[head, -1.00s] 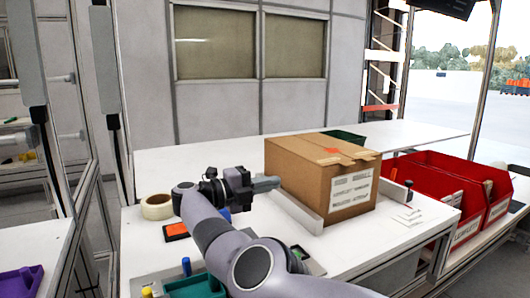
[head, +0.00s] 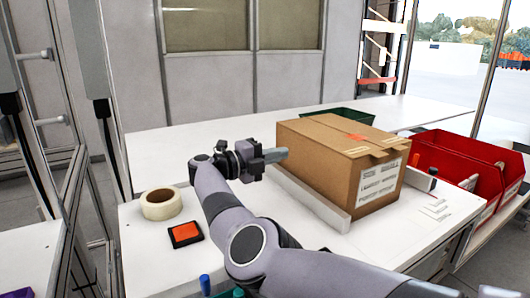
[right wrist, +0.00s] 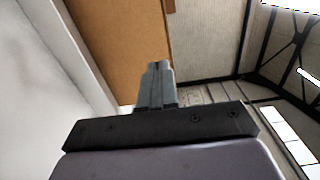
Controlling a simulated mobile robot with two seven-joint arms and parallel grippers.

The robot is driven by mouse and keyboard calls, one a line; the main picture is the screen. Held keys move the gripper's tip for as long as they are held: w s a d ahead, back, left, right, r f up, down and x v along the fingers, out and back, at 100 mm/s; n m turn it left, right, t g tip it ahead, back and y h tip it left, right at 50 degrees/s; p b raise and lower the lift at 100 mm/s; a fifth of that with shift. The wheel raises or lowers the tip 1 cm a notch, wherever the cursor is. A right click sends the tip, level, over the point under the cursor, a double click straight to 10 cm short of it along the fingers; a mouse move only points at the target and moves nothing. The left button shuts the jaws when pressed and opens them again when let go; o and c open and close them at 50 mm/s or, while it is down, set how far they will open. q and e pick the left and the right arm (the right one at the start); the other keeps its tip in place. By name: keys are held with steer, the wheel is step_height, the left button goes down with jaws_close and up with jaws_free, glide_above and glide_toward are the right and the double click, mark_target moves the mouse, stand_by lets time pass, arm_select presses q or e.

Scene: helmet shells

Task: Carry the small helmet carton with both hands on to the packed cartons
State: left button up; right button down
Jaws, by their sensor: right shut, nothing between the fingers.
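The small helmet carton (head: 325,148) is a closed brown cardboard box with a white printed label on its front and an orange mark on top. It stands upright on the white bench, behind a low pale rail. My right gripper (head: 277,155) is beside the carton's left side, shut and empty; I cannot tell whether it touches. In the right wrist view the shut fingers (right wrist: 155,85) point toward the brown carton wall (right wrist: 120,40). My left gripper is out of view. I cannot make out any packed cartons.
A tape roll (head: 161,204) and an orange-topped pad (head: 186,234) lie left on the bench (head: 150,245). A green bin (head: 338,116) is behind the carton, red bins (head: 455,160) to its right. A small upright stop (head: 423,178) stands by its right end. The back bench is mostly clear.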

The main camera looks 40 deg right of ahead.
mark_target(313, 146)
steer(key=d, duration=0.5)
steer(key=d+p, duration=0.1)
steer(key=d, duration=0.1)
steer(key=shift+s+d, duration=0.25)
steer(key=shift+s, duration=0.15)
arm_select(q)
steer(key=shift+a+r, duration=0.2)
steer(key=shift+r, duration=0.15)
arm_select(e)
steer(key=shift+d, duration=0.45)
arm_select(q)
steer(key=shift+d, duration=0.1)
